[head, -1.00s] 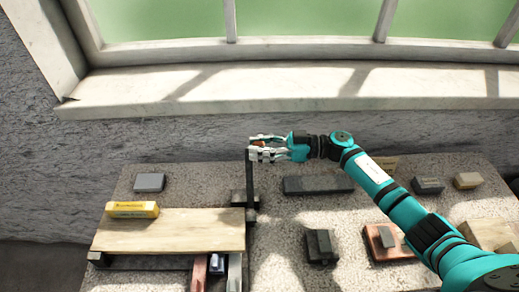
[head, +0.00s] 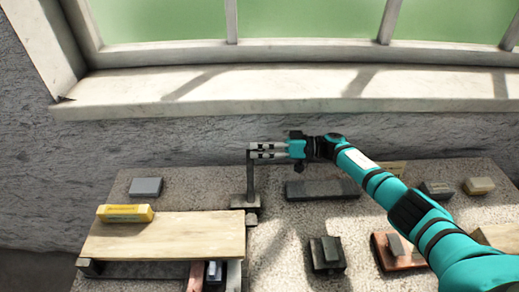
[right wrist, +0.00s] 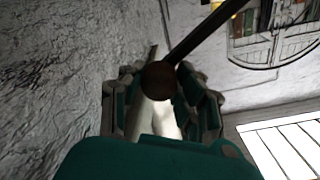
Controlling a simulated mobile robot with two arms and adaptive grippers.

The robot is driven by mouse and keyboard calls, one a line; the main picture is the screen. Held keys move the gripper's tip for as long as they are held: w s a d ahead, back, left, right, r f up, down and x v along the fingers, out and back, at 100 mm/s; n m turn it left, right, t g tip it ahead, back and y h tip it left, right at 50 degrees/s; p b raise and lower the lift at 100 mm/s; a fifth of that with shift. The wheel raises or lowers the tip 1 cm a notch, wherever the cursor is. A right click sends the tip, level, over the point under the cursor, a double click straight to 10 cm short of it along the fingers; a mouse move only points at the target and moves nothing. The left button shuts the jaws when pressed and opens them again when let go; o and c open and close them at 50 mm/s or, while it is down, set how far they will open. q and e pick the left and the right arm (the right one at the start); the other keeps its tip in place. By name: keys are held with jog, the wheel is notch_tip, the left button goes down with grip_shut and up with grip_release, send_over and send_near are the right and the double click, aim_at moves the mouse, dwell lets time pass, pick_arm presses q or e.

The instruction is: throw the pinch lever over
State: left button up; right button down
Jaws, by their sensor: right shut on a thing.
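The pinch lever (head: 250,182) is a thin dark upright bar. It rises from a dark block at the back right corner of a wooden board, in the head view. My right gripper (head: 255,151) comes from the right and is shut on the lever's top end. In the right wrist view the lever (right wrist: 198,40) runs down from the upper right to a round dark knob (right wrist: 160,80) between the fingers of my right gripper (right wrist: 160,104). My left gripper is not in view.
The pale wooden board (head: 170,238) lies left of the lever with a yellow block (head: 125,213) on it. A grey block (head: 146,187) is behind. A long dark bar (head: 320,189) and a dark clamp-like block (head: 326,254) lie to the right. The window sill (head: 250,88) is above.

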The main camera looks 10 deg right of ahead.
jog(key=shift+d+f, duration=0.15)
jog(key=shift+f, duration=0.1)
jog(key=c, duration=1.4)
grip_release()
jog(key=o, duration=0.5)
jog(key=shift+w+f, duration=0.1)
jog(key=shift+w, duration=0.1)
jog(key=shift+c, duration=0.2)
jog(key=shift+s, duration=0.1)
jog(key=shift+d, duration=0.2)
jog(key=v, duration=1.1)
jog(key=shift+d, duration=0.3)
jog(key=shift+s, duration=0.1)
